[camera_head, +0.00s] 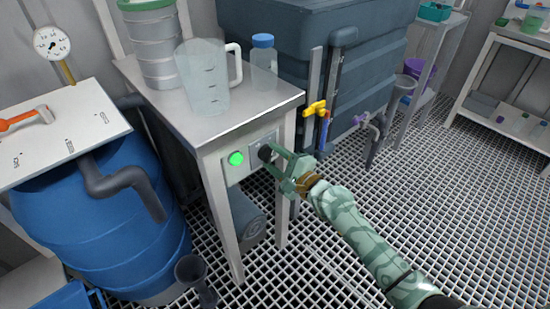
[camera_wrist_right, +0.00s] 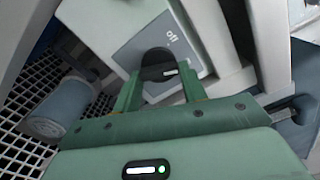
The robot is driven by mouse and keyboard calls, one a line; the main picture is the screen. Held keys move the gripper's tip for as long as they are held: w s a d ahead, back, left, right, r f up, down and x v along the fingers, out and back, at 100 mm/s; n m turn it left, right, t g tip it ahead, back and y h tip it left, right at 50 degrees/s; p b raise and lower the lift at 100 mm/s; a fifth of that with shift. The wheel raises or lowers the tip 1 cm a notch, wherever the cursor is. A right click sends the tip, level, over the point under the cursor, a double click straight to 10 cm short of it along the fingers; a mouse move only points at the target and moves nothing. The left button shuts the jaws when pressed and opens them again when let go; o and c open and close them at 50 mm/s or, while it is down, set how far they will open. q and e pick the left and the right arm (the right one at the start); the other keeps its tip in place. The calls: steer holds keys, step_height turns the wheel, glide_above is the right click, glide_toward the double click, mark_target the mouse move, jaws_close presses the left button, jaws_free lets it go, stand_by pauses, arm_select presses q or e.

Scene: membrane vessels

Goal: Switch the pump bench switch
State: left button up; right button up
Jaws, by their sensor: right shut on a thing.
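The pump bench (camera_head: 215,120) is a white table with a panel on its front. The switch is a round black knob (camera_head: 264,152) on a grey plate, and it also shows in the right wrist view (camera_wrist_right: 155,62). An "off" label is printed on the plate near the knob, and a short white mark shows on the knob. A round green light (camera_head: 236,158) glows left of the switch. My right gripper (camera_head: 271,157) is shut on the knob, with one finger on each side; the fingers hide part of it. My left gripper is not in view.
A clear jug (camera_head: 203,80), a blue-capped bottle (camera_head: 263,62) and a ribbed container (camera_head: 155,50) stand on the bench top. A blue barrel (camera_head: 110,220) stands left. A dark tank (camera_head: 290,40) with a yellow valve (camera_head: 314,108) stands behind. The grating floor at right is clear.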

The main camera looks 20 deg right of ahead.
steer(key=shift+f+m, duration=0.15)
steer(key=shift+m, duration=0.45)
steer(key=o, duration=1)
